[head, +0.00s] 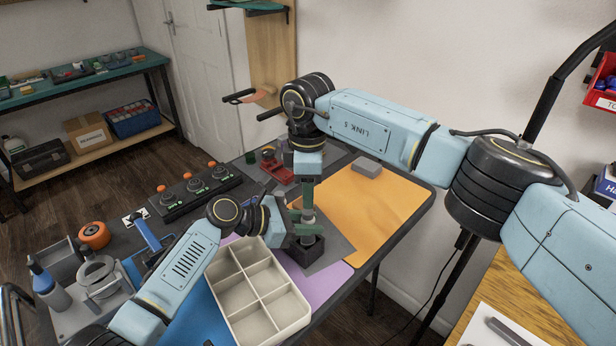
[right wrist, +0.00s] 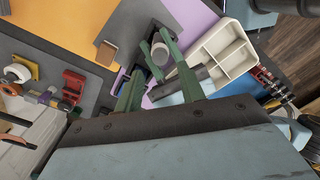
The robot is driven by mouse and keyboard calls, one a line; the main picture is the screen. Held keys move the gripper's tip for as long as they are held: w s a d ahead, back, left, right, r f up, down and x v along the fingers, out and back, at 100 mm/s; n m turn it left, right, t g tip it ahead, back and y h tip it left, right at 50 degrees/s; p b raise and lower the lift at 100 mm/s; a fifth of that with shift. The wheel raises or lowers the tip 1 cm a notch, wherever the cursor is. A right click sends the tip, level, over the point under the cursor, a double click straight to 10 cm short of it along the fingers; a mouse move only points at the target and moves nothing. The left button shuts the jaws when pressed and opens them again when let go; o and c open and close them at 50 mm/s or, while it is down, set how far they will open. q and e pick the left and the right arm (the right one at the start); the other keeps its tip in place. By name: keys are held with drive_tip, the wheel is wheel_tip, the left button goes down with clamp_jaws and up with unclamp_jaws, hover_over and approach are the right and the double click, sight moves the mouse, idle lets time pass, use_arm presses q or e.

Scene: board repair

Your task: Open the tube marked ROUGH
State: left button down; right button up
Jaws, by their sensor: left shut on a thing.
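A grey tube (head: 308,214) stands upright over a small dark block (head: 303,252); no marking on it is legible. My left gripper (head: 307,229) comes in from the left, with its green fingers shut on the tube just above the block. My right gripper (head: 307,191) points down from above, over the tube's top. In the right wrist view, my right gripper's green fingers (right wrist: 159,72) are spread apart. The grey round top of the tube (right wrist: 158,54) shows beyond the gap between them, beside the left gripper's green fingers.
A cream compartment tray (head: 258,296) stands just left of the block, near my left arm. A row of dark boxes with orange knobs (head: 194,187) stands at the back left. The orange mat (head: 385,213) is mostly clear. A red device (head: 274,166) stands behind the grippers.

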sight(308, 212)
drive_tip(key=shift+f, duration=2.6)
clamp_jaws()
drive_tip(key=n, duration=0.5)
drive_tip(key=shift+n, duration=0.4)
drive_tip(key=n, duration=0.4)
drive_tip(key=shift+o, duration=0.3)
unclamp_jaws()
drive_tip(key=shift+r, duration=0.1)
